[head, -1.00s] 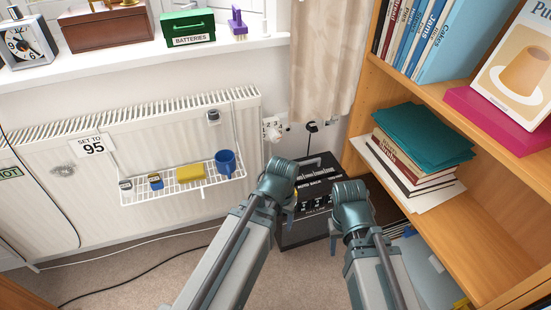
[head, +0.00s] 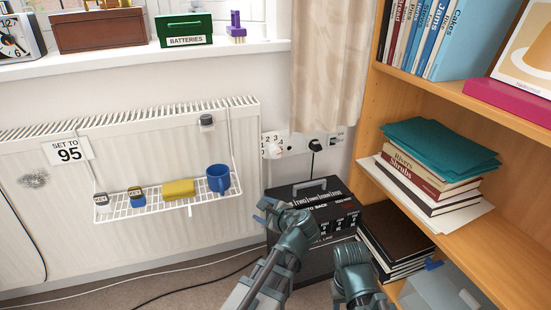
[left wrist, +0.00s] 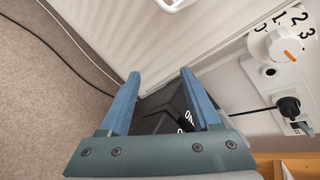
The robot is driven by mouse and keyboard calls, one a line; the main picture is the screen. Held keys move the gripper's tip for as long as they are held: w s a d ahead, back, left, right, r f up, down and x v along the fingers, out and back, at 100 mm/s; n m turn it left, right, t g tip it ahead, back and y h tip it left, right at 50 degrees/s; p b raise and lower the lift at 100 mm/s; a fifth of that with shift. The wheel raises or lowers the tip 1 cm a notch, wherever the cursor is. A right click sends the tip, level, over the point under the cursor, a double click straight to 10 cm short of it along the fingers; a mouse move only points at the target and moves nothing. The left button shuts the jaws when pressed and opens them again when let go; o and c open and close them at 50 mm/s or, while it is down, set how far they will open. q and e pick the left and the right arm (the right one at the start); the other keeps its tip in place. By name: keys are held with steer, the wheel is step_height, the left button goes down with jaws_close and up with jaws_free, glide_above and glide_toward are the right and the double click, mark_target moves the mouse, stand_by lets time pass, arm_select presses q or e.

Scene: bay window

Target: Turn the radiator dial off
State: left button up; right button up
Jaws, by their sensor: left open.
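The radiator dial (head: 272,149) is a white round knob with a number plate behind it, low on the wall right of the radiator (head: 130,240). In the left wrist view the dial (left wrist: 281,45) is at the upper right, with an orange mark on its face and black numbers around it. My left gripper (head: 264,211) is below the dial in the head view, in front of the black box. Its two blue fingers (left wrist: 159,76) are apart with nothing between them, and do not touch the dial. My right gripper (head: 338,292) is low, mostly hidden by its own arm.
A black box (head: 345,215) with a handle stands under the dial. A plug (head: 315,145) with a black cord is right of the dial. A wire rack (head: 150,209) with a blue mug (head: 218,179) hangs on the radiator. A bookshelf (head: 375,110) bounds the right side.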

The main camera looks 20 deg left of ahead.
mark_target(277, 155)
arm_select(q)
steer(key=w+d+r+m+t, duration=0.5)
steer(key=d+r+m+t, duration=0.2)
steer(key=r+m, duration=0.4)
steer(key=shift+m+y, duration=0.3)
steer(key=x, duration=0.4)
steer(key=f+x, duration=0.1)
steer(key=x, duration=0.9)
steer(key=shift+f, duration=0.3)
steer(key=shift+c, duration=0.3)
jaws_close()
